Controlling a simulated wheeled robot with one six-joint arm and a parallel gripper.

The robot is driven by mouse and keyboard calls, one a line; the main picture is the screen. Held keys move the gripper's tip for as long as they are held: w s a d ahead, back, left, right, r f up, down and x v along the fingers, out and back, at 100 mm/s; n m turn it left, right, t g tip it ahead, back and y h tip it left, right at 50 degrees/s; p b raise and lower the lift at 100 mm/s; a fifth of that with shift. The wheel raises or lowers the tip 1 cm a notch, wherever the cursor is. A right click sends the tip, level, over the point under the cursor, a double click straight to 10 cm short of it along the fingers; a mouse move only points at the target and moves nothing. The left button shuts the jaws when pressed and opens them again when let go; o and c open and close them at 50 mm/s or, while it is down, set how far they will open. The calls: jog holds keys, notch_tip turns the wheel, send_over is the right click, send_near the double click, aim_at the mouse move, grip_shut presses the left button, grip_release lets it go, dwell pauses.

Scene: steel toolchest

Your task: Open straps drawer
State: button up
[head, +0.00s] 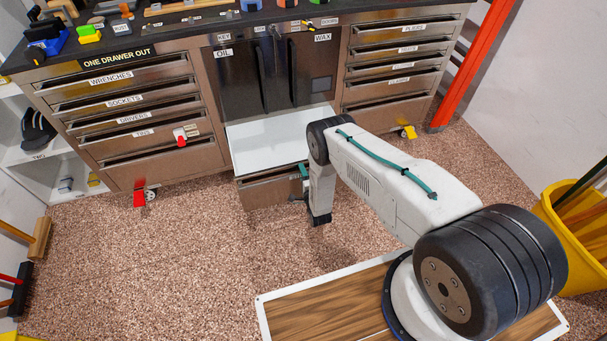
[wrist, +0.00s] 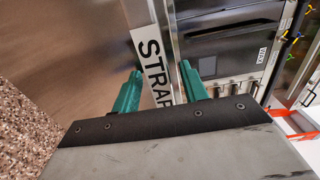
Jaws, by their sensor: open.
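The straps drawer is the low centre drawer of the steel chest. Its steel front (head: 268,191) stands out from the chest, with a flat white surface (head: 265,140) showing behind it. In the wrist view its white label (wrist: 152,58), reading "STRAP" with the rest hidden, lies between and just beyond my fingers, beside a bright metal strip. My gripper (head: 305,172) is at the right end of the drawer front. Its two green fingers, also in the wrist view (wrist: 159,72), are apart with nothing clearly held. Whether they touch the drawer's edge cannot be told.
Labelled drawer stacks flank it, with wrenches (head: 120,76) at left and pliers (head: 410,29) at right. Dark oil and wax doors (head: 238,85) are above. A red post (head: 470,65) and yellow bin (head: 575,230) stand right. Speckled floor (head: 190,250) in front is clear.

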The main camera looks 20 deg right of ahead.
jog(key=shift+s, duration=0.1)
jog(key=s, duration=0.7)
jog(key=shift+s, duration=0.3)
